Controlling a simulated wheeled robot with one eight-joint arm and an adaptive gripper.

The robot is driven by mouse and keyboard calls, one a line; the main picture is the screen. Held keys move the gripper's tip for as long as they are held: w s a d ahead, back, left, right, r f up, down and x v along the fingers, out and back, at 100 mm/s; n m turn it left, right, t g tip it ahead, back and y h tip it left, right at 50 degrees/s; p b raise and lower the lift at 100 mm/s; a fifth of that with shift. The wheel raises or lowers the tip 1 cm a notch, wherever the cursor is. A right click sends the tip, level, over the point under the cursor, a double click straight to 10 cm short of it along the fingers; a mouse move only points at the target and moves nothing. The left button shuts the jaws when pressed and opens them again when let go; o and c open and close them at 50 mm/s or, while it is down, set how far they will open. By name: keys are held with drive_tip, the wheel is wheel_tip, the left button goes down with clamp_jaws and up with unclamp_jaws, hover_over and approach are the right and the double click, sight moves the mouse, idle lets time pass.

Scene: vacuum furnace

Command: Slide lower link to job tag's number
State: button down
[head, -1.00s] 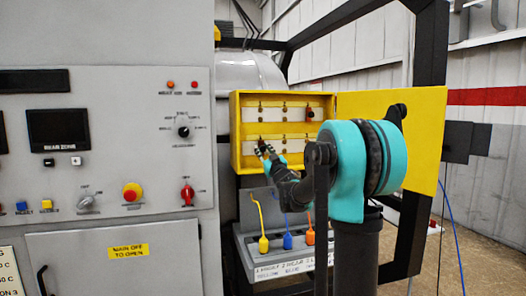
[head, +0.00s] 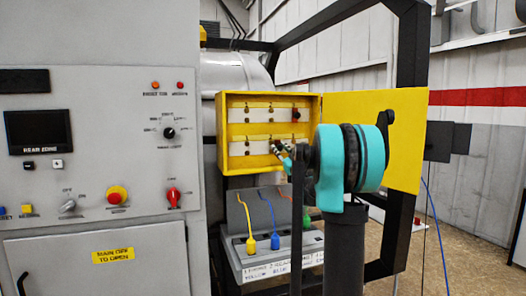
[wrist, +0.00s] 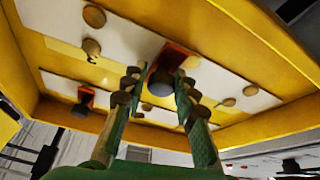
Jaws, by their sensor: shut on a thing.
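A yellow open box (head: 222,135) holds two pale strips with round terminals. The lower link (wrist: 177,55), red with a dark knob, shows in the wrist view between my fingers. My gripper (wrist: 160,84) is shut on its knob. In the head view my gripper (head: 281,149) is at the middle to right of the lower strip (head: 250,148), and hides the link there. The upper link (head: 296,114) is at the right end of the upper strip; a second red link (wrist: 86,98) shows on the other strip in the wrist view. I cannot make out a job tag.
The box's yellow door (head: 400,130) stands open to the right, behind my arm. Below the box, a grey stand has yellow (head: 250,244), blue (head: 275,241) and green (head: 307,222) plugs and a lettered label (head: 268,271). A grey control panel (head: 100,130) is at left.

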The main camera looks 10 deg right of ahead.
drive_tip(key=d, duration=0.2)
drive_tip(key=w+d, duration=0.1)
drive_tip(key=d, duration=0.5)
drive_tip(key=shift+w+d, duration=0.15)
drive_tip(key=shift+d, duration=0.1)
drive_tip(key=c, duration=1.3)
unclamp_jaws()
drive_tip(key=shift+d, duration=0.1)
drive_tip(key=shift+o, duration=0.2)
drive_tip(key=v, duration=1.2)
